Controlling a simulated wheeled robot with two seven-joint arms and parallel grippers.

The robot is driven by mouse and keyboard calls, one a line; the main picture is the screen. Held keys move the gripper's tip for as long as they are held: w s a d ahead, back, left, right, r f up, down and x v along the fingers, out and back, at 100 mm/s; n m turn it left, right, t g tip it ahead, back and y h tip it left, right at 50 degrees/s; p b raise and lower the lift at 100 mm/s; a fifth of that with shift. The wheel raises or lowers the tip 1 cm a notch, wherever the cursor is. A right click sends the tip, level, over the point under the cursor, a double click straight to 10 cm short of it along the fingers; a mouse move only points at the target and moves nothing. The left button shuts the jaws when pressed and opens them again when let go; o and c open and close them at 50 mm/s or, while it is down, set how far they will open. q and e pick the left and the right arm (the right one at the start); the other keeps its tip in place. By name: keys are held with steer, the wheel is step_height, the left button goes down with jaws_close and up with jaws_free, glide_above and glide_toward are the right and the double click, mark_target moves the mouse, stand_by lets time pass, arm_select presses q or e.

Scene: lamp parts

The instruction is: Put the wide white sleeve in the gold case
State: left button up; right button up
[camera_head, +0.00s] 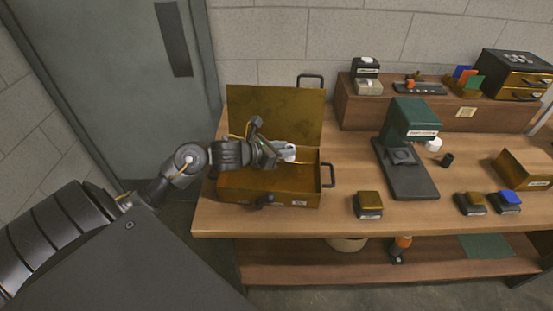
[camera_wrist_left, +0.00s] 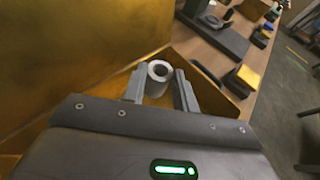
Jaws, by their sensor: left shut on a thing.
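The wide white sleeve (camera_head: 287,152) is a short white tube with a dark hole in its end. My left gripper (camera_head: 277,150) is shut on it, and the left wrist view shows the sleeve (camera_wrist_left: 159,71) between the two fingers (camera_wrist_left: 160,88). The gold case (camera_head: 268,200) stands open on the table with its lid (camera_head: 275,113) raised at the back. The gripper and sleeve are over the case's open tray, toward its right half; their exact height is hard to tell. The arm hides part of the case's left side. My right gripper is not in view.
A black handle (camera_head: 329,175) sticks out from the case's right side. A small gold-topped block (camera_head: 368,204) and a green press (camera_head: 412,122) on a dark base stand to the right. A raised wooden shelf (camera_head: 440,112) runs along the back.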

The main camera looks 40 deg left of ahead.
arm_select(q)
steer(key=a+f, duration=0.1)
steer(key=f, duration=0.1)
steer(key=a+f, duration=0.1)
steer(key=a, duration=0.1)
steer(key=shift+w+f, duration=0.35)
step_height(320, 180, down, 2)
steer(key=shift+f+p, duration=0.1)
steer(key=shift+p, duration=0.65)
steer(key=shift+f, duration=0.4)
steer(key=shift+f, duration=0.1)
steer(key=shift+f, duration=0.15)
steer(key=o, duration=0.7)
